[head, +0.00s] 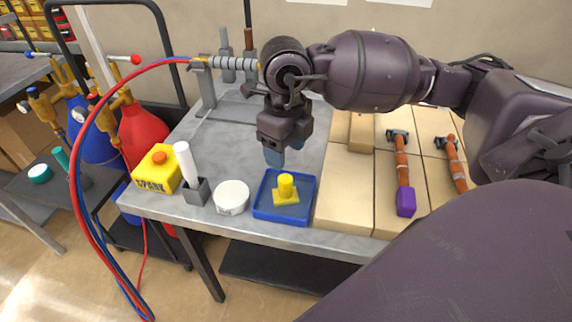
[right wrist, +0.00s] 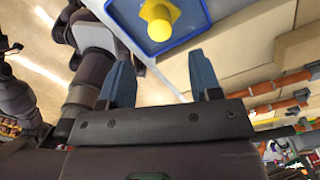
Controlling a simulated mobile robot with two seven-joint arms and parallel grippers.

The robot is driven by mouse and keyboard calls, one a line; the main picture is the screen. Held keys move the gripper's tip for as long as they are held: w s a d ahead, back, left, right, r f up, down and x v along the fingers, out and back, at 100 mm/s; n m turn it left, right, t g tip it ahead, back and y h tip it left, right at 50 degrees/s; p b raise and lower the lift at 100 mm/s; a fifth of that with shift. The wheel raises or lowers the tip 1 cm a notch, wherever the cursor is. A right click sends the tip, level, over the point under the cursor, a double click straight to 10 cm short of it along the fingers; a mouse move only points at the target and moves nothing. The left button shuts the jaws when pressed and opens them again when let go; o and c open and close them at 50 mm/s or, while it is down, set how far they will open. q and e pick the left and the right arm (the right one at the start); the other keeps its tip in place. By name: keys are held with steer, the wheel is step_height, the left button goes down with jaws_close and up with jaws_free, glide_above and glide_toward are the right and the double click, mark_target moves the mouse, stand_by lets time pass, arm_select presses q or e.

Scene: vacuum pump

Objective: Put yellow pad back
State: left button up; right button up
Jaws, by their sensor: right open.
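The yellow pad (head: 286,190) has a square base with a round upright knob. It stands in the shallow blue tray (head: 267,209) near the table's front edge. The pad also shows in the right wrist view (right wrist: 159,17), beyond the fingertips, in the blue tray (right wrist: 201,20). My right gripper (head: 273,157) points down above and behind the tray, apart from the pad. Its two blue fingers stand wide apart in the right wrist view (right wrist: 157,75), with nothing between them. My left gripper is not seen in the head view.
Left of the tray are a round white tub (head: 232,197), a white cylinder in a grey holder (head: 197,189) and a yellow box (head: 158,169). Tan blocks (head: 345,190) fill the right side, bearing tools such as a purple-ended one (head: 405,203). Red and blue hoses hang at left.

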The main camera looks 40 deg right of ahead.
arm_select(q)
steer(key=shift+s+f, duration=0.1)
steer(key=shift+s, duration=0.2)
arm_select(e)
step_height(320, 180, up, 4)
steer(key=shift+f, duration=0.2)
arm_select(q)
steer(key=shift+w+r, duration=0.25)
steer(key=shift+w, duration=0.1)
